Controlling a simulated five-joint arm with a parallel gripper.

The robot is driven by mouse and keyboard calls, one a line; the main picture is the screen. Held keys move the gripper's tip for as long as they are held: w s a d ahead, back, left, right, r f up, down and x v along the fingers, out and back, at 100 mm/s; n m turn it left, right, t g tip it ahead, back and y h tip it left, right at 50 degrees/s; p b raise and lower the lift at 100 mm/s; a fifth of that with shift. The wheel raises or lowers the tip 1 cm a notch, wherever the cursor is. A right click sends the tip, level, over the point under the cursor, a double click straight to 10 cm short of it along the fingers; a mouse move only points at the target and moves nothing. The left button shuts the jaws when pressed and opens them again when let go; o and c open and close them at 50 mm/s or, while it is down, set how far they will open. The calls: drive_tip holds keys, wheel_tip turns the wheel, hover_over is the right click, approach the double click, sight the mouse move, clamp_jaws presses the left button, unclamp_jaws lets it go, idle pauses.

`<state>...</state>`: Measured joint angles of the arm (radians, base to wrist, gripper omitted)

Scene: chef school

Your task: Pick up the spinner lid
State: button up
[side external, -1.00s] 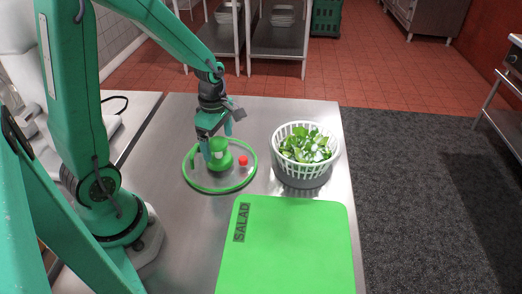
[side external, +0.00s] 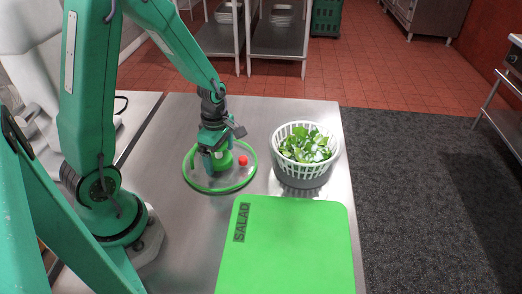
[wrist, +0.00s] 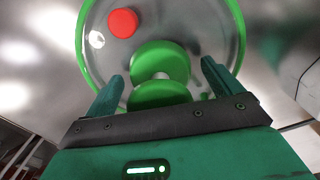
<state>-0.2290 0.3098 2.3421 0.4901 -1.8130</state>
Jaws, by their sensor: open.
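The spinner lid (side external: 240,180) lies on the steel table, a clear disc with a green rim, a green knob and a red button. In the wrist view the lid (wrist: 88,62) fills the upper middle, with its red button (wrist: 122,23) at upper left and the green knob (wrist: 160,62) near the centre. My gripper (side external: 216,168) is low over the lid. In the wrist view my gripper's two fingers (wrist: 162,78) are open, one on each side of the knob, with visible gaps. Part of the knob is hidden behind my gripper in the side view.
A white spinner basket in a grey bowl (side external: 302,177), full of green leaves (side external: 305,146), stands right of the lid. A green cutting board (side external: 290,245) marked SALAD lies in front. The table (side external: 255,110) behind the lid is clear.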

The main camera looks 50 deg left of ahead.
idle(0.3)
drive_tip(key=c, duration=1.3)
drive_tip(key=shift+o, duration=0.2)
drive_tip(key=shift+r, duration=0.2)
drive_tip(key=shift+r, duration=0.85)
drive_tip(key=shift+s+d+r, duration=0.1)
drive_tip(key=shift+d+r, duration=0.1)
drive_tip(key=shift+r, duration=0.45)
drive_tip(key=shift+d+r, duration=0.2)
drive_tip(key=shift+r, duration=0.4)
drive_tip(key=s+d+r, duration=0.3)
drive_tip(key=d+r, duration=0.3)
drive_tip(key=d, duration=0.4)
drive_tip(key=shift+s+d+r, duration=0.15)
drive_tip(key=shift+s+r, duration=0.05)
drive_tip(key=shift+r, duration=0.05)
drive_tip(key=shift+w, duration=0.1)
drive_tip(key=w+d+r, duration=0.2)
drive_tip(key=w+r, duration=0.1)
drive_tip(key=w, duration=0.7)
drive_tip(key=w+d+r, duration=0.2)
drive_tip(key=w, duration=0.9)
drive_tip(key=shift+w+r, duration=0.2)
drive_tip(key=shift+r, duration=0.2)
